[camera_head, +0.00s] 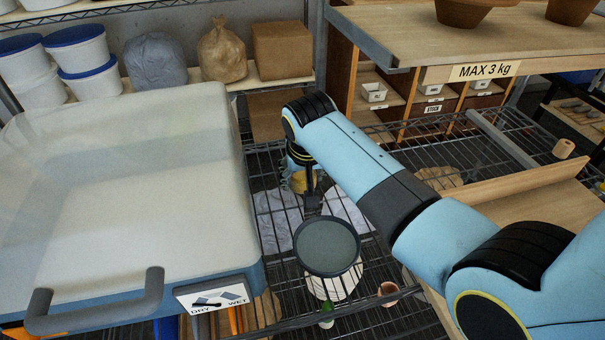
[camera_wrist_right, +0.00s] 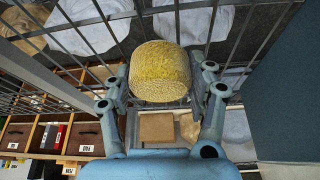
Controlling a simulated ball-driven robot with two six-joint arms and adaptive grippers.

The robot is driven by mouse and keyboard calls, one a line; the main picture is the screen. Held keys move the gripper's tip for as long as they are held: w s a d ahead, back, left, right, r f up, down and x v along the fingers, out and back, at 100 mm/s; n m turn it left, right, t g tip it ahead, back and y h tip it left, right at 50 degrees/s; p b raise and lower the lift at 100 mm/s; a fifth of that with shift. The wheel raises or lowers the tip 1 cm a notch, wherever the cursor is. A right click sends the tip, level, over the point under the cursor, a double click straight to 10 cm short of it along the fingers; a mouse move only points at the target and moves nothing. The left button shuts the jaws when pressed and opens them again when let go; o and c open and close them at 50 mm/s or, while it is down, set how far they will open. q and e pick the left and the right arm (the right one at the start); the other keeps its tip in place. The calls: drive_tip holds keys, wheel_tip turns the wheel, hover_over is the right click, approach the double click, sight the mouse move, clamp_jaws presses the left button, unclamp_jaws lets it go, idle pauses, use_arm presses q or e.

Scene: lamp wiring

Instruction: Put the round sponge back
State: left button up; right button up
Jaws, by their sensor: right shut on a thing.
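The round sponge (camera_wrist_right: 160,72) is a thick yellow cylinder with a rough side and a paler end. My right gripper (camera_wrist_right: 163,88) is shut on it, one finger on each side, in the right wrist view. In the head view only a small yellow part of the sponge (camera_head: 299,181) shows below my right wrist. The fingers are mostly hidden there. The gripper is over the wire rack (camera_head: 390,215), just right of the large translucent bin (camera_head: 130,190). My left gripper is not in view.
A dark-rimmed round grey disc (camera_head: 327,246) stands in front of the gripper. The bin's "DRY / WET" label (camera_head: 214,296) faces front. A wooden shelf marked "MAX 3 kg" (camera_head: 485,71) overhangs at the right. A small terracotta pot (camera_head: 388,293) is low at the front.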

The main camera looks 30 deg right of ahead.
drive_tip(key=o, duration=1)
drive_tip(key=p+v, duration=0.1)
drive_tip(key=v, duration=1.1)
